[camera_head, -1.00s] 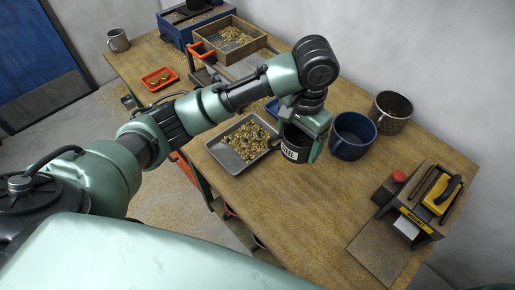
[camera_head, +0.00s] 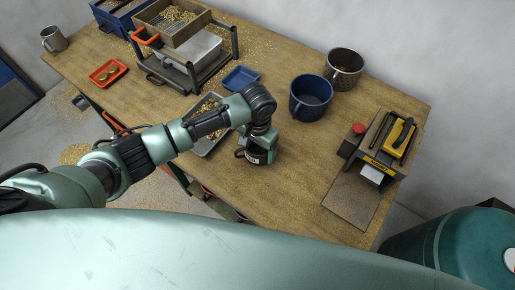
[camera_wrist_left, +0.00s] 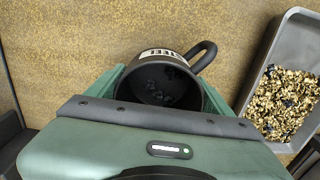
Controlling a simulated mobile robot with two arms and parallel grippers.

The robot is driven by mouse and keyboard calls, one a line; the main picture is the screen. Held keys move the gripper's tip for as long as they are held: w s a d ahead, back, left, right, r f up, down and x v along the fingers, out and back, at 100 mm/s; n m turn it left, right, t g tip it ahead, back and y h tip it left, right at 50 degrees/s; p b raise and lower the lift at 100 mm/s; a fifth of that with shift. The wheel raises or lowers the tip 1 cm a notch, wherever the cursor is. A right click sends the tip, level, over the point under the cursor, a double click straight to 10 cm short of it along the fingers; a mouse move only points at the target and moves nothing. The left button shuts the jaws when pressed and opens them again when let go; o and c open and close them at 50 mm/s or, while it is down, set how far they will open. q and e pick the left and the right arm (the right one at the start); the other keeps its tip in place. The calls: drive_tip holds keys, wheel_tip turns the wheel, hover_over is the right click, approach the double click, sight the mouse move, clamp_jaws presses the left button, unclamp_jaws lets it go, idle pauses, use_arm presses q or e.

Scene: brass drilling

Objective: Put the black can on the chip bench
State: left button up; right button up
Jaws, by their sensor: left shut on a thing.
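The black can (camera_head: 258,157) has a white label band and a side handle, with dark lumps inside it. My left gripper (camera_head: 259,145) is shut on it, and the can is upright. In the left wrist view the can (camera_wrist_left: 160,88) sits between the green fingers, its label reading partly "STEEL". The chip bench (camera_head: 285,190) is the long wooden table under it. The can is over the bench's front part, right of a grey chip tray (camera_head: 206,148); I cannot tell whether its base touches the wood. My right gripper is not in view.
A blue pot (camera_head: 309,105) and a perforated metal pot (camera_head: 344,72) stand behind to the right. A press-like device (camera_head: 385,150) with a red knob is at the right end. A sieve stand (camera_head: 185,75) and red tray (camera_head: 107,73) are left. Bare wood lies right of the can.

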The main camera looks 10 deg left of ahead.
use_arm(q)
drive_tip(key=shift+f, duration=0.55)
drive_tip(key=o, duration=1.5)
drive_tip(key=shift+f, duration=0.15)
drive_tip(key=shift+c, duration=0.2)
wheel_tip(320, 180, up, 12)
drive_tip(key=b, duration=0.1)
drive_tip(key=shift+r+b, duration=0.2)
drive_tip(key=shift+b, duration=0.2)
